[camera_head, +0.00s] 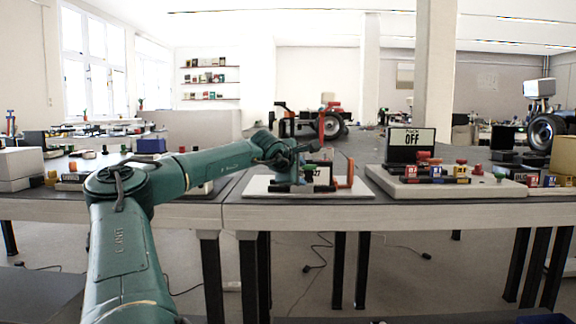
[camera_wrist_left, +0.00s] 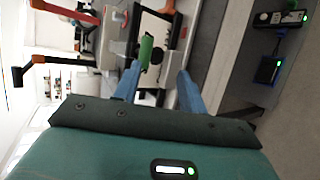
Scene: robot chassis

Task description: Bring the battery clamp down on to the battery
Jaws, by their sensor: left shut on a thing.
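My left gripper (camera_head: 290,160) is at the battery stand on the middle table and covers part of it. In the left wrist view, its two blue fingers (camera_wrist_left: 160,68) stand on either side of a green cylindrical grip (camera_wrist_left: 146,50) on a dark frame, which looks like the battery clamp's handle. The gripper is shut on this grip. The battery, a dark block with a white number label (camera_head: 318,172), is partly hidden behind the gripper in the head view. I cannot tell the gap between clamp and battery. My right gripper is not in view.
The stand's white base plate (camera_head: 345,190) lies near the table's front edge.

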